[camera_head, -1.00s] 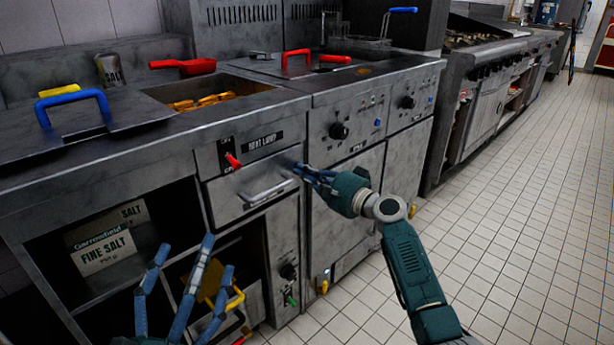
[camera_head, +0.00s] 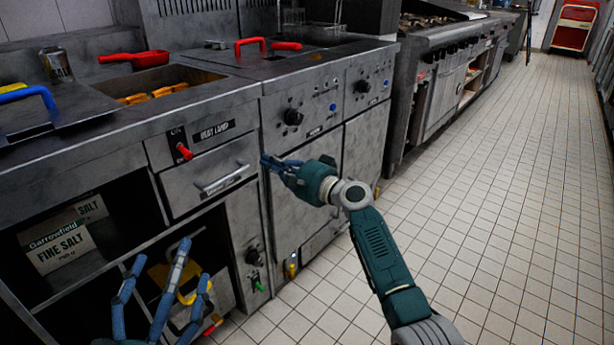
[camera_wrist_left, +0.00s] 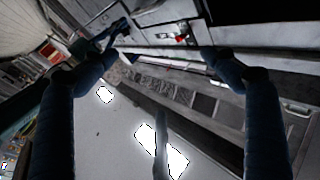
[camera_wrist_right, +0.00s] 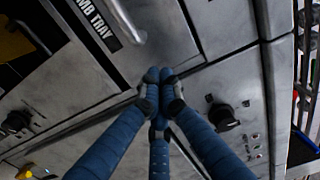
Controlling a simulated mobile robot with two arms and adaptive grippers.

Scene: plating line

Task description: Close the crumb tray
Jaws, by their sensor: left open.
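The crumb tray (camera_head: 232,167) is a grey metal drawer front with a bar handle, below the red switch. In the head view it looks about flush with the cabinet; a small gap cannot be ruled out. In the right wrist view its front (camera_wrist_right: 165,45) shows part of a label ending in "TRAY". My right gripper (camera_head: 267,161) has its fingertips together, just right of the drawer's edge and handle, holding nothing. The fingertips (camera_wrist_right: 160,82) also show in the right wrist view. Whether they touch metal is unclear. My left gripper (camera_head: 165,270) is open and empty, low at the left.
A cardboard "Fine Salt" box (camera_head: 60,250) sits in the open shelf at left. A yellow-handled item (camera_head: 175,278) is in the lower compartment. The red switch (camera_head: 184,151) and knobs (camera_head: 293,117) stick out near the right hand. Tiled floor (camera_head: 480,200) is clear at right.

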